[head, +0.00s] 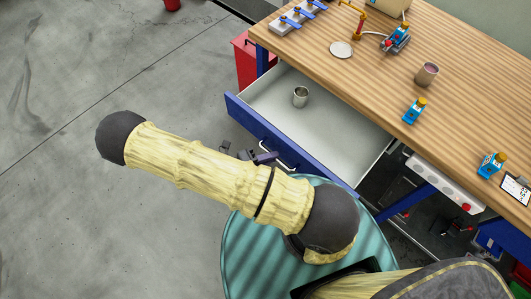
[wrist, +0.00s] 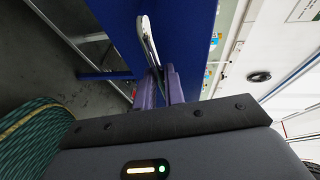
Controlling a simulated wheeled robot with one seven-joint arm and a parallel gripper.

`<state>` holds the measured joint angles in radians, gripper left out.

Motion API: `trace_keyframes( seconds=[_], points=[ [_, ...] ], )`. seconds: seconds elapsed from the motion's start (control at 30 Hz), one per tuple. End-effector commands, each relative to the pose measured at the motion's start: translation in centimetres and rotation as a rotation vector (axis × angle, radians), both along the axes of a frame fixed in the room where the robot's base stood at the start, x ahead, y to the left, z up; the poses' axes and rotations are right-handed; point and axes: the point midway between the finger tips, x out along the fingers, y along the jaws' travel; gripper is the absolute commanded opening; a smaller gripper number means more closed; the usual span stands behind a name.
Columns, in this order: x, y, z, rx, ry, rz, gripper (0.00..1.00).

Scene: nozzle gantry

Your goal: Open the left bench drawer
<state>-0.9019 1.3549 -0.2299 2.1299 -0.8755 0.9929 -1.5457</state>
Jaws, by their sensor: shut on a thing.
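The left bench drawer (head: 325,115) stands pulled well out from under the wooden bench top, with its pale inside showing. Its blue front (head: 240,110) has a silver bar handle (head: 285,160), which also shows in the wrist view (wrist: 148,38). My gripper (head: 265,157) is at this handle, partly hidden behind my arm in the head view. In the wrist view its purple fingers (wrist: 161,88) are closed around the handle's near end.
The wooden bench top (head: 380,85) holds a cup (head: 427,74), several small blue bottles (head: 414,110) and a white disc (head: 341,49). A red cabinet (head: 246,62) stands beyond the drawer. The grey floor (head: 80,200) at left is clear.

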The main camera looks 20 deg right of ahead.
Motion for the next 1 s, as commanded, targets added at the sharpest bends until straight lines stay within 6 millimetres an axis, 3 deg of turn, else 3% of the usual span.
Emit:
trace_keyframes(
  seconds=[0.03, 0.47, 0.5, 0.6, 1.0],
  points=[
    [-0.79, -0.16, -0.34, 0.002, 0.012, -0.019, 0.0],
    [-0.94, -0.04, -0.38, 0.002, 0.011, -0.025, 0.0],
    [-0.94, -0.04, -0.38, 0.002, 0.011, -0.024, 0.15],
    [-0.79, 0.02, -0.32, 0.002, 0.008, -0.021, 0.32],
    [-0.48, 0.16, -0.14, 0.003, 0.001, -0.016, 0.32]
  ],
)
